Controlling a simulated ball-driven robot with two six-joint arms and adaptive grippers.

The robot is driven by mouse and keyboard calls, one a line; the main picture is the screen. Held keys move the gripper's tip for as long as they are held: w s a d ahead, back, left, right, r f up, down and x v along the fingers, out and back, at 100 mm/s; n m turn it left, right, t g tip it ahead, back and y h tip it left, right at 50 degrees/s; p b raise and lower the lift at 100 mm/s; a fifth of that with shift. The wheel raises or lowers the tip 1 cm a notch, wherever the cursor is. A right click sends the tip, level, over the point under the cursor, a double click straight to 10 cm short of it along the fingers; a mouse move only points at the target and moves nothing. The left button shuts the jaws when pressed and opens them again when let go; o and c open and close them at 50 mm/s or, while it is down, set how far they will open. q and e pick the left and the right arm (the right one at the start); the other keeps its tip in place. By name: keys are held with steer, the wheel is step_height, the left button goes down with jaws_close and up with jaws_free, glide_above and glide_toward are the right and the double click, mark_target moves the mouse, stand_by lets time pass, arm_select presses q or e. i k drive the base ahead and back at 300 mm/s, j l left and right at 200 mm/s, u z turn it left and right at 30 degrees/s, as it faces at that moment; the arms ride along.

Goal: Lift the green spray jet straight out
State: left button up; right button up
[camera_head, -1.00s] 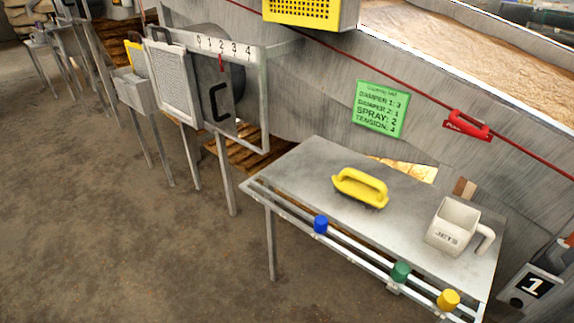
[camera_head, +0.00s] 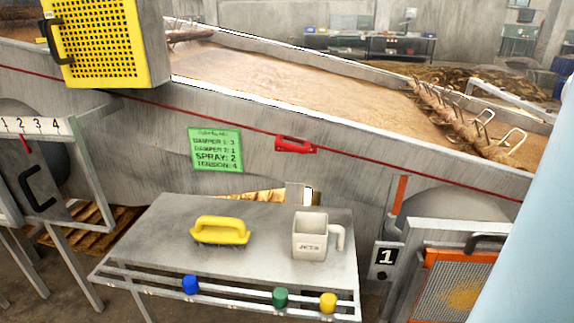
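The green spray jet (camera_head: 280,297) sits on the rail along the front of the metal table (camera_head: 160,222). A blue jet (camera_head: 190,285) is to its left and a yellow jet (camera_head: 328,302) is to its right on the same rail. A white mug marked JETS (camera_head: 309,238) stands upright on the table's right side. Neither of my grippers is in view.
A yellow-handled brush (camera_head: 220,231) lies on the table. A green sign (camera_head: 215,149) reading SPRAY: 2 and a red pull handle (camera_head: 294,144) are on the trough wall behind. A pale blue column (camera_head: 530,240) blocks the right edge. A mesh screen (camera_head: 455,290) stands at lower right.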

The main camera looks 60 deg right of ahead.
mark_target(280, 295)
steer(key=z, duration=1.55)
